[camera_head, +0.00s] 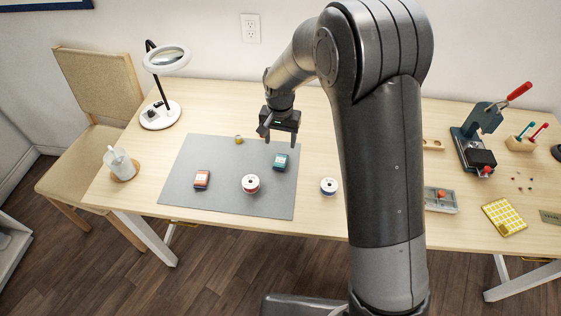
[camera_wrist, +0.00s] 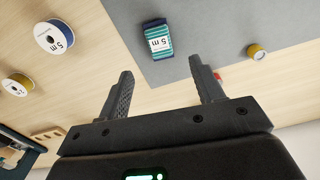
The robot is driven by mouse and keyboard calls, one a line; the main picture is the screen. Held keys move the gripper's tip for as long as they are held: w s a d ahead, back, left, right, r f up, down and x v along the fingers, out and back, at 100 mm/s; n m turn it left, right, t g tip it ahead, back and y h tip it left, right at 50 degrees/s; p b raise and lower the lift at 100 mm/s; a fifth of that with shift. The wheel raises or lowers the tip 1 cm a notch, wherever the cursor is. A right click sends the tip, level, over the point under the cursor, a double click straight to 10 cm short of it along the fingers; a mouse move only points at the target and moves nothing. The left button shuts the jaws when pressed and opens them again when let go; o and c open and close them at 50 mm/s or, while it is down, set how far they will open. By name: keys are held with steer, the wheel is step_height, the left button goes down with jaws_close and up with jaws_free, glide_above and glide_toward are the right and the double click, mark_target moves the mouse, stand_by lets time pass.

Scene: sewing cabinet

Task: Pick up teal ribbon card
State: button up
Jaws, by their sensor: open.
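The teal ribbon card (camera_head: 280,161) lies on the grey mat (camera_head: 225,203), near its right edge. It has a white label. In the wrist view the teal ribbon card (camera_wrist: 158,40) shows beyond my fingertips, between them and toward the top, with "5 m" on its label. My gripper (camera_head: 290,143) is above the back right part of the mat, near the card and apart from it. In the wrist view my gripper (camera_wrist: 164,80) has its two fingers spread wide with nothing between them.
An orange card (camera_head: 202,180), a white-and-red spool (camera_head: 251,184) and a small yellow item (camera_head: 239,140) are on the mat. A blue-and-white spool (camera_head: 328,186) stands right of it. A magnifier lamp (camera_head: 160,115) and white cup (camera_head: 118,164) stand left. My arm hides part of the table.

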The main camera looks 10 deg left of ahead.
mark_target(281, 160)
step_height(281, 160, down, 9)
steer(key=shift+f, duration=0.1)
stand_by(0.4)
steer(key=c, duration=1.1)
